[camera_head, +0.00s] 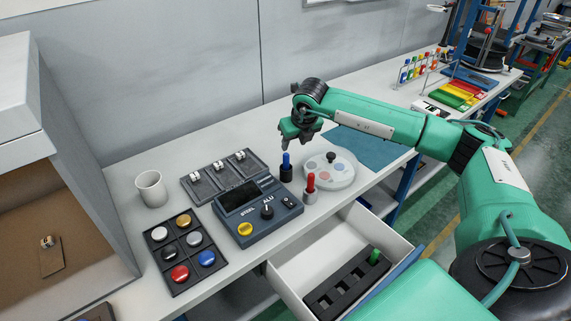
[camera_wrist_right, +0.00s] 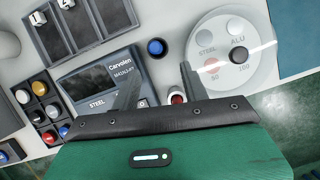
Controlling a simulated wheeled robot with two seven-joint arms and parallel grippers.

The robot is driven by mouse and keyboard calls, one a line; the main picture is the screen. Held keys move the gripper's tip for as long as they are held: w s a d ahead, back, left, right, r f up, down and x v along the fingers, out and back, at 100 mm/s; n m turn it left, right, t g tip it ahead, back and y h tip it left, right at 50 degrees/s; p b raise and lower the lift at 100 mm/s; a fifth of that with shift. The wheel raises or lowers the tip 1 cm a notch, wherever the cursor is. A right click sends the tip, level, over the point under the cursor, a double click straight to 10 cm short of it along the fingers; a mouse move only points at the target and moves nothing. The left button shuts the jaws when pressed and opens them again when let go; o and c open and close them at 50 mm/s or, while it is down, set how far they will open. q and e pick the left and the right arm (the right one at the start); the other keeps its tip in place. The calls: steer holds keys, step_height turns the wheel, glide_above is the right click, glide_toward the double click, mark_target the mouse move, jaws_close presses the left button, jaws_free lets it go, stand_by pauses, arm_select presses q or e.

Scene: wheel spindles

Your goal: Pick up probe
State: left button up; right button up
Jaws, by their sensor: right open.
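A blue probe (camera_head: 286,160) stands upright in a dark holder beside the meter box, and it shows from above in the right wrist view (camera_wrist_right: 157,47). A red probe (camera_head: 310,181) stands upright a little nearer the table's front edge; in the right wrist view (camera_wrist_right: 177,97) it is partly hidden by my gripper. My right gripper (camera_head: 300,137) is open and empty above the blue probe. Its two fingers (camera_wrist_right: 157,85) point toward the blue probe in the wrist view. The dark meter box (camera_head: 258,208) has a screen, a black knob and a yellow button. My left gripper is not in view.
A round pale plate (camera_head: 330,168) with a black knob lies right of the probes. A button tray (camera_head: 179,282), a white cup (camera_head: 151,188) and a dark slotted tray (camera_head: 196,190) are left. An open drawer (camera_head: 294,299) holds a black rack with a green-topped item (camera_head: 375,256).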

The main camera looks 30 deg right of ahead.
mark_target(286, 155)
steer(key=p+x, duration=0.1)
steer(key=x, duration=0.2)
steer(key=p+x, duration=0.1)
steer(key=x, duration=0.2)
steer(key=p+x, duration=0.2)
steer(key=shift+w+a+f, duration=0.25)
steer(key=shift+w+a, duration=0.05)
steer(key=shift+w, duration=0.25)
steer(key=shift+w+f, duration=0.15)
steer(key=shift+f, duration=0.35)
jaws_close()
